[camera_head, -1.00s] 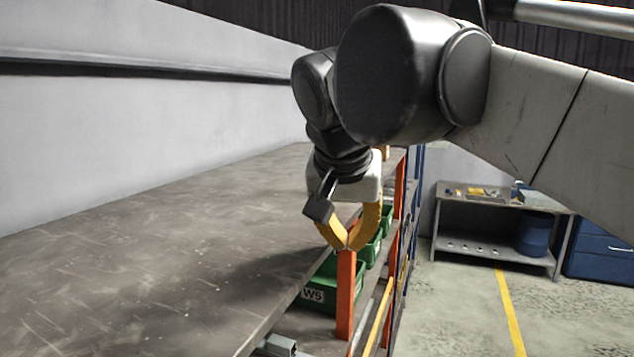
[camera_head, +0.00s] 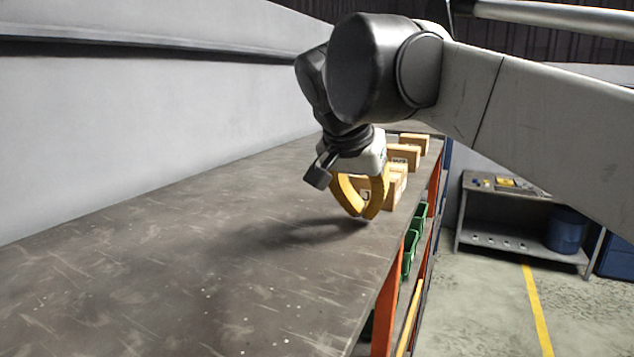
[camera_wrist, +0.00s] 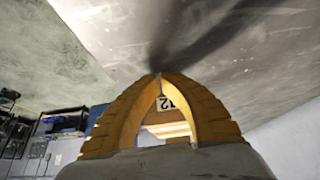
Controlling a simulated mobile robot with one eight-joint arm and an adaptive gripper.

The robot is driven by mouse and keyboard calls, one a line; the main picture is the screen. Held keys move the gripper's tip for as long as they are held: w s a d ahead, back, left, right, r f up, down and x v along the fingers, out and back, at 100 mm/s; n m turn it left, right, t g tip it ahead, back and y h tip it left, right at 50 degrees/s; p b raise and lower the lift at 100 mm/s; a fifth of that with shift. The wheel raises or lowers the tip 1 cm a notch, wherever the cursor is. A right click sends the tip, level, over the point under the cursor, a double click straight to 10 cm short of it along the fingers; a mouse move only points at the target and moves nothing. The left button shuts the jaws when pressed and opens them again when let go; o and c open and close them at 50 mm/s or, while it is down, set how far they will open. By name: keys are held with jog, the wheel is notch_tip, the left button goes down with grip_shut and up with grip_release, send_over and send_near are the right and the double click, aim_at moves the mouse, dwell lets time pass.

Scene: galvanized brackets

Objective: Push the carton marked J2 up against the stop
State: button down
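A carton (camera_head: 397,190) stands on the grey shelf top just beyond my gripper. The start of a label, a "J", shows between the fingers, which partly hide the box. In the wrist view, the carton (camera_wrist: 170,130) shows between my fingers, with an upside-down label that looks like J2. My gripper (camera_head: 364,215) has its yellow fingers shut, tips together and empty, pointing down low over the shelf on the near side of the carton. The tips also meet in the wrist view (camera_wrist: 158,75). I see a gap to the carton but cannot judge contact. I cannot make out the stop.
More cartons (camera_head: 405,155) (camera_head: 414,142) stand in a row farther back along the shelf's right edge. The shelf top (camera_head: 200,260) is clear at left and in front. A grey wall (camera_head: 150,110) runs along the left. Green bins (camera_head: 410,250) sit below the edge.

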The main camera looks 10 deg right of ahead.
jog(key=w+d, duration=0.1)
jog(key=w, duration=0.1)
jog(key=w+d+f+p, duration=0.1)
jog(key=shift+w+d, duration=0.35)
jog(key=shift+d, duration=0.05)
jog(key=shift+s, duration=0.3)
jog(key=shift+w+d, duration=0.45)
jog(key=shift+w, duration=0.4)
jog(key=shift+s, duration=0.1)
